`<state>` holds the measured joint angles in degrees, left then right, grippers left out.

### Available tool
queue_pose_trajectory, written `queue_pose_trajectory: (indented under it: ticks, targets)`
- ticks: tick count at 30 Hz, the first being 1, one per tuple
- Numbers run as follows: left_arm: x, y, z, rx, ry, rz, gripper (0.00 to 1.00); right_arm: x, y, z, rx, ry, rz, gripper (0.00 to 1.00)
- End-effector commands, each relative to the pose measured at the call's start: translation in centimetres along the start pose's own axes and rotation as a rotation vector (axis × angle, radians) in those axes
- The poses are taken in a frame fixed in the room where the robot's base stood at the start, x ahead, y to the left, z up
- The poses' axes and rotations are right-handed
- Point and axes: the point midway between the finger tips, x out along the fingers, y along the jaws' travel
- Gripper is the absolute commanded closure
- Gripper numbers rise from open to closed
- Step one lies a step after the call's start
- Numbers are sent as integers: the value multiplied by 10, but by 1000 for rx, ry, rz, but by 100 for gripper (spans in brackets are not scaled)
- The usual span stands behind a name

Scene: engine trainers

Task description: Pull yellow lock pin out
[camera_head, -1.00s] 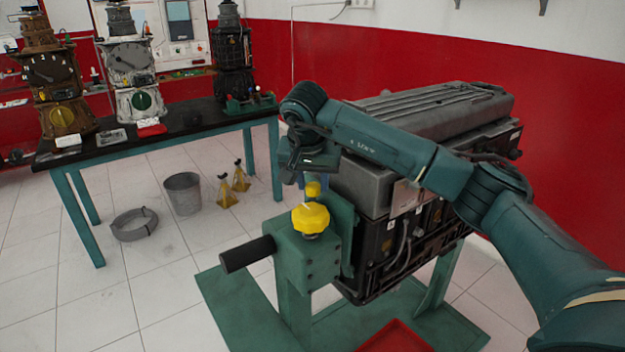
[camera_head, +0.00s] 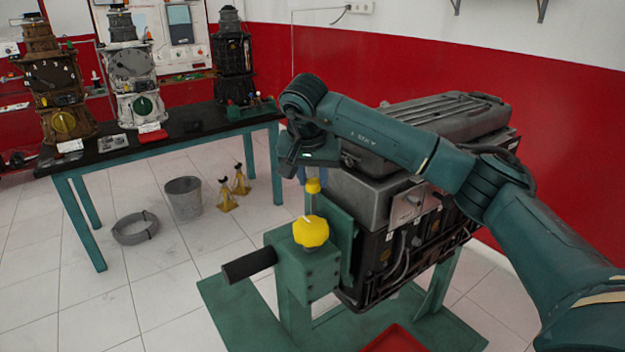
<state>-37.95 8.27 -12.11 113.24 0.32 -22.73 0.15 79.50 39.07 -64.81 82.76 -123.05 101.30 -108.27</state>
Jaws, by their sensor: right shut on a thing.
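The yellow lock pin (camera_head: 313,186) has a small yellow head, which shows just under my right gripper (camera_head: 312,172). The gripper points down and is shut on the pin; its fingertips are largely hidden by the hand. A thin shaft shows below the head, close behind the larger yellow knob (camera_head: 311,231) on top of the green engine stand (camera_head: 318,268). I cannot tell whether the shaft's lower end is clear of the stand. My left gripper is not in view.
The grey and black engine (camera_head: 400,215) sits on the stand right beside my right arm. A black handle (camera_head: 248,265) sticks out to the left. A red tray (camera_head: 397,340) lies below. A workbench (camera_head: 160,143) with engine models stands at back left.

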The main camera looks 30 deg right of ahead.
Motion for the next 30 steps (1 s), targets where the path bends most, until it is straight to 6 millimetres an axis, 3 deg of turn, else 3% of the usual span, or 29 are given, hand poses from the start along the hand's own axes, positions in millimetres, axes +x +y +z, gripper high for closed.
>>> queue_pose_trajectory:
  ticks: [7, 8, 15, 24, 30]
  targets:
    - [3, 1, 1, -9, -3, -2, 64, -5, 0, -4, 4, 9, -8, 100]
    - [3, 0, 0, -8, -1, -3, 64, -6, 0, -4, 4, 10, -8, 71]
    - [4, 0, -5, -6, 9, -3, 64, -4, 0, -3, 3, 6, -5, 51]
    - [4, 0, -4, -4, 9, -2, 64, -5, 0, -2, 2, 5, -5, 50]
    - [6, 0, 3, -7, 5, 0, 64, -31, -1, -2, 1, 9, -9, 50]
